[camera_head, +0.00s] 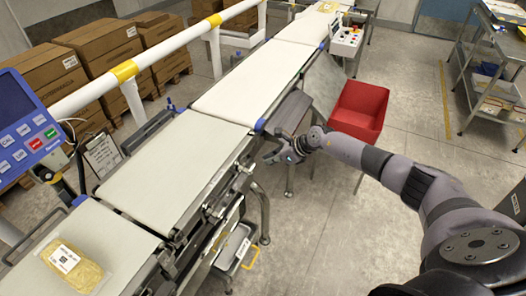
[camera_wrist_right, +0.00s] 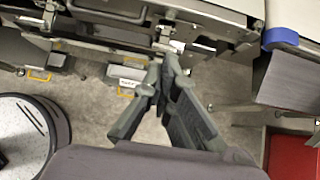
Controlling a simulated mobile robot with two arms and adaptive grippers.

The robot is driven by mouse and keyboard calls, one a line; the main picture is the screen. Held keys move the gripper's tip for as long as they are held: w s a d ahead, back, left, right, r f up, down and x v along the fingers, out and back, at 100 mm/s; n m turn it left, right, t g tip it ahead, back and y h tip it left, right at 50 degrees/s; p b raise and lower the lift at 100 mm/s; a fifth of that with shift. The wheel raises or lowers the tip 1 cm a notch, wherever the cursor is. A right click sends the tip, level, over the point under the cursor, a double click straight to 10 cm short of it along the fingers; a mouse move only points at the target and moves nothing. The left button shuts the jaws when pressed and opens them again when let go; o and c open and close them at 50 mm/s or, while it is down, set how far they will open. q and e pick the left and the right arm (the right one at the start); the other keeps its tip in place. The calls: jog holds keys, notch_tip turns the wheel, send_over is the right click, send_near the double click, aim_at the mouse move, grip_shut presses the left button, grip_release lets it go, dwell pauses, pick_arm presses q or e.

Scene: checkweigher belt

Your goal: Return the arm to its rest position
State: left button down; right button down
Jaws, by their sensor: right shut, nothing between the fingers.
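My right arm comes in from the right in the head view. Its gripper (camera_head: 283,156) is beside the conveyor's near side rail, left of the red bin. In the right wrist view the gripper's fingers (camera_wrist_right: 163,72) come together at the tips, with nothing held between them. The fingertips appear close to the conveyor's metal side frame (camera_wrist_right: 120,18); whether they touch it I cannot tell. My left gripper is not in view.
The conveyor belt (camera_head: 175,165) runs diagonally, with a labelled package (camera_head: 75,268) at its near end. A red bin (camera_head: 360,108) stands beside it. A metal cart (camera_head: 480,75) is at the upper right. Between them and my arm is open floor (camera_head: 420,130).

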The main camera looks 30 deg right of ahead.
jog(key=s+a+f+m+t+h+b, duration=0.1)
jog(key=s+a+f+m, duration=0.1)
jog(key=s+f+m, duration=0.5)
jog(key=s+a+f+m+t+h+b, duration=0.1)
jog(key=s+f+m, duration=0.1)
jog(key=f+m, duration=0.8)
jog(key=s+a+f+m+t+b, duration=0.1)
jog(key=s+a+f+m+b, duration=0.1)
jog(key=s+f+m, duration=0.6)
jog(key=s+a+f+m+g+h+b, duration=0.1)
jog(key=s+f+m+g+h, duration=0.25)
jog(key=s+f+m, duration=0.95)
jog(key=s+a+f+m+g, duration=0.1)
jog(key=s+f+g, duration=0.1)
jog(key=s, duration=0.6)
jog(key=s+a+f+m+g, duration=0.1)
jog(key=s+f, duration=0.3)
jog(key=s, duration=0.5)
jog(key=s+a+f+g, duration=0.2)
jog(key=s+a+f, duration=0.1)
jog(key=s, duration=0.5)
jog(key=shift+s+f+m+g+b, duration=0.15)
jog(key=shift+s+m+g+b, duration=0.05)
jog(key=shift+m+g+b, duration=0.2)
jog(key=shift+w, duration=0.1)
